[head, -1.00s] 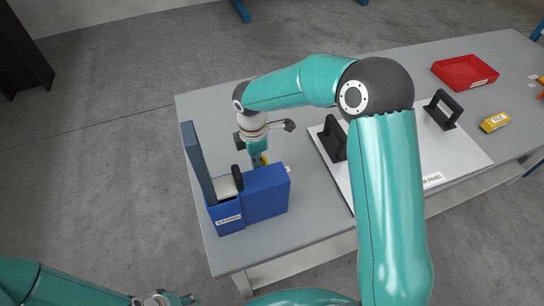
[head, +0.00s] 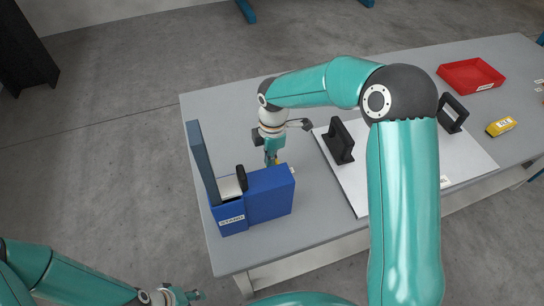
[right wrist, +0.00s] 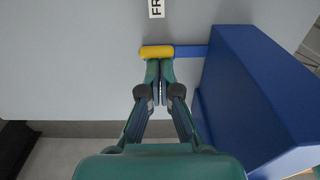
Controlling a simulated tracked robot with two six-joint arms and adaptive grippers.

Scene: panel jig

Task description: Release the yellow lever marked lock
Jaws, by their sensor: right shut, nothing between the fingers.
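The yellow lever (right wrist: 157,51) shows in the right wrist view at the end of a blue bar (right wrist: 192,51) that runs to the blue stand (right wrist: 262,100). My right gripper (right wrist: 160,64) is shut and empty, its tips right at the lever's near side; they seem to touch it. In the head view the right gripper (head: 271,163) points down behind the blue stand (head: 268,193), and only a small bit of yellow shows beside it. No lock marking can be read. My left gripper (head: 182,297) is at the bottom edge, too small to judge its jaws.
A white panel (head: 350,181) with two black handles (head: 341,141) lies right of the stand. A red tray (head: 470,75) and a yellow block (head: 501,127) lie farther right. A partly cut label (right wrist: 156,8) is on the table beyond the lever. Table left of the lever looks clear.

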